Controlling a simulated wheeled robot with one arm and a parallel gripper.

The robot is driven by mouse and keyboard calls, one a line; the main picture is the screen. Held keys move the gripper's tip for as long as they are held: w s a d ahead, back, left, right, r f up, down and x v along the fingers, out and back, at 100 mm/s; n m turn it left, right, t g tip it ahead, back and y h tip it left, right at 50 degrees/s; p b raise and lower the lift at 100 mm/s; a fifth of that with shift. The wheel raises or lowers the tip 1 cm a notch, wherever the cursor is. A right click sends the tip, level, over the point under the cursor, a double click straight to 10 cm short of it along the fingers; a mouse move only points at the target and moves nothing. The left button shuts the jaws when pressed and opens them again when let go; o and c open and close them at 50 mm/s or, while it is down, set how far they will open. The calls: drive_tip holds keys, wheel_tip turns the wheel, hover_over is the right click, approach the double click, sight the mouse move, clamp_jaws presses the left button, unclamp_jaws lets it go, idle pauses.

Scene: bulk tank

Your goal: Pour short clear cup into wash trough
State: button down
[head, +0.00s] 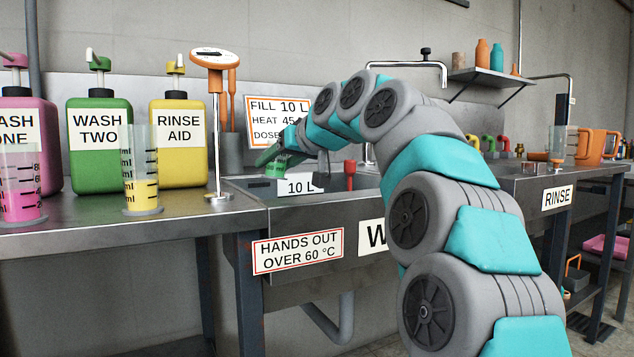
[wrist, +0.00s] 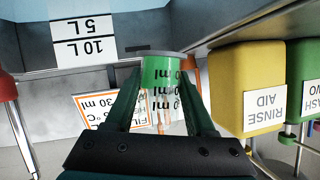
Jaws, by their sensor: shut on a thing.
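My gripper (head: 272,157) is shut on the short clear cup (head: 278,168), which has green liquid in its lower part. In the wrist view the cup (wrist: 163,72) sits between the two dark green fingers (wrist: 160,105). That view is upside down, and the cup's grey base is at the top, so the cup looks about upright. The wash trough (head: 340,250) is the steel basin below my arm, with a "10 L" mark. The cup is near the trough's left back part; its exact height over the rim is hard to tell.
Pink, green "WASH TWO" (head: 98,140) and yellow "RINSE AID" (head: 178,140) bottles stand on the left counter. Yellow (head: 142,190) and pink (head: 20,195) measuring cups and an orange-topped stand (head: 217,60) are there too. A red-topped post (head: 350,170) rises at the trough.

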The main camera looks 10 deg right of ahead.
drive_tip(key=shift+w+d+r+m+g+y, duration=0.35)
drive_tip(key=shift+d+m+y, duration=0.1)
drive_tip(key=shift+m, duration=0.15)
drive_tip(key=shift+w+d+f+m+y, duration=0.35)
drive_tip(key=shift+f+m, duration=0.15)
drive_tip(key=shift+m, duration=0.1)
drive_tip(key=shift+w+d+r+m+g+p, duration=0.1)
drive_tip(key=shift+d+r+m+g+p, duration=0.25)
drive_tip(key=shift+p, duration=0.5)
drive_tip(key=shift+w+d+f+m+y+p, duration=0.2)
drive_tip(key=shift+d+m+y+p, duration=0.2)
drive_tip(key=shift+y, duration=0.2)
drive_tip(key=shift+f+m+g+y, duration=0.4)
drive_tip(key=shift+f+m+y, duration=0.65)
drive_tip(key=shift+m, duration=0.5)
drive_tip(key=shift+r+m+y+p, duration=0.35)
drive_tip(key=shift+r+m+p, duration=0.05)
drive_tip(key=shift+m+p, duration=0.25)
idle(0.5)
drive_tip(key=shift+w+d+r+m+y+p, duration=0.35)
drive_tip(key=shift+w+d+m+p, duration=0.3)
drive_tip(key=shift+p, duration=1.35)
